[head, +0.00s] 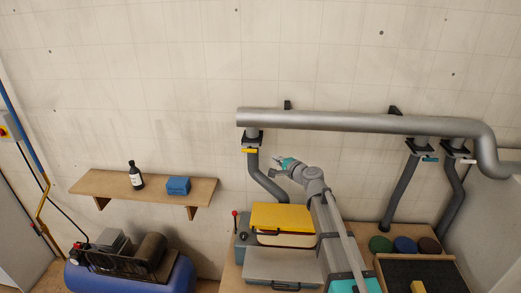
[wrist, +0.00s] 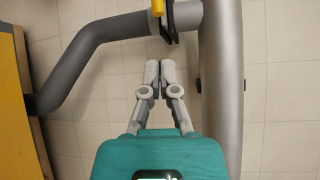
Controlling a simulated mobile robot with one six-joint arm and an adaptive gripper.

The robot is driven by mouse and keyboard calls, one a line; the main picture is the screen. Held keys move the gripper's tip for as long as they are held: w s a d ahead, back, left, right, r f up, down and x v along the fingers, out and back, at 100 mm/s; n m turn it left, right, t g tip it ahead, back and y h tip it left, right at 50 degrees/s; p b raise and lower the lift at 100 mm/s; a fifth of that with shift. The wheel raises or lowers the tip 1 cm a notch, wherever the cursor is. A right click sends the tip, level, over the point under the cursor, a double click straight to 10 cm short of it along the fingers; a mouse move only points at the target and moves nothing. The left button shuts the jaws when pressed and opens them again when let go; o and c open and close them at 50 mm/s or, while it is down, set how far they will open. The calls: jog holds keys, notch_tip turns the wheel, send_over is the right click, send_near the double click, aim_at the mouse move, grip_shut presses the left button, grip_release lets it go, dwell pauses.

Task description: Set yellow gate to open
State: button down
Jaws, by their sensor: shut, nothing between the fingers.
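The yellow gate (head: 250,151) shows as a small yellow tab below a dark flange, where a grey hose (head: 256,174) hangs from the big metal duct (head: 340,122). In the wrist view the yellow gate handle (wrist: 158,8) is at the top edge, partly cut off, beside a black bracket (wrist: 170,22). My gripper (wrist: 160,64) is shut and empty, its tips just below the bracket in the picture and apart from the yellow handle. In the head view my gripper (head: 276,170) is to the right of and below the yellow gate, near the hose.
The duct (wrist: 226,80) runs close on the right of my gripper in the wrist view, and the hose (wrist: 90,42) bends off left. Gates with a blue tab (head: 429,159) and a white tab (head: 467,160) are farther right. A yellow-topped machine (head: 282,217) stands below.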

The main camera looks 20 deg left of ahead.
jog(key=shift+a, duration=0.1)
jog(key=b+x, duration=0.1)
jog(key=x, duration=0.8)
jog(key=shift+w+a, duration=0.25)
jog(key=shift+a, duration=0.05)
dwell(0.4)
jog(key=s+d, duration=0.1)
jog(key=s, duration=0.5)
jog(key=shift+s+d, duration=0.3)
jog(key=shift+f, duration=0.1)
jog(key=v, duration=1)
jog(key=shift+p, duration=0.45)
